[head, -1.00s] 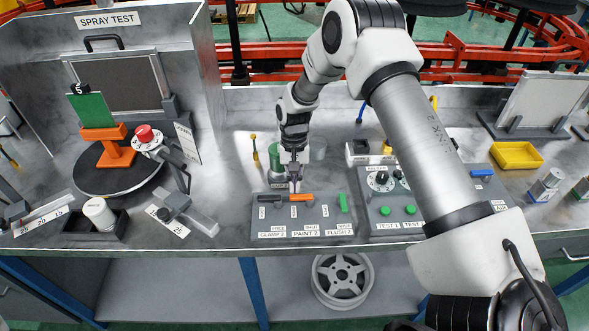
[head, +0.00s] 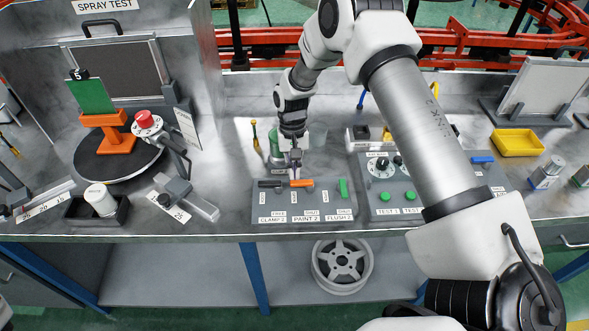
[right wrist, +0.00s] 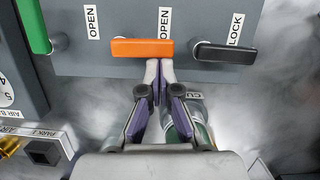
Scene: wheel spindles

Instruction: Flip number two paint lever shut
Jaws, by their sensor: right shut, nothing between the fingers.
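The paint 2 lever is the orange one (head: 301,183) on the grey valve panel (head: 330,208). In the right wrist view the orange lever (right wrist: 140,48) lies across the picture below an OPEN label. My right gripper (head: 295,170) is shut and empty, fingers pointing down. My left gripper is not in view.
A black lever (right wrist: 226,53) and a green lever (right wrist: 32,25) flank the orange one. A test panel (head: 400,212) with dials and green buttons stands right. Bare bench lies left of the panel.

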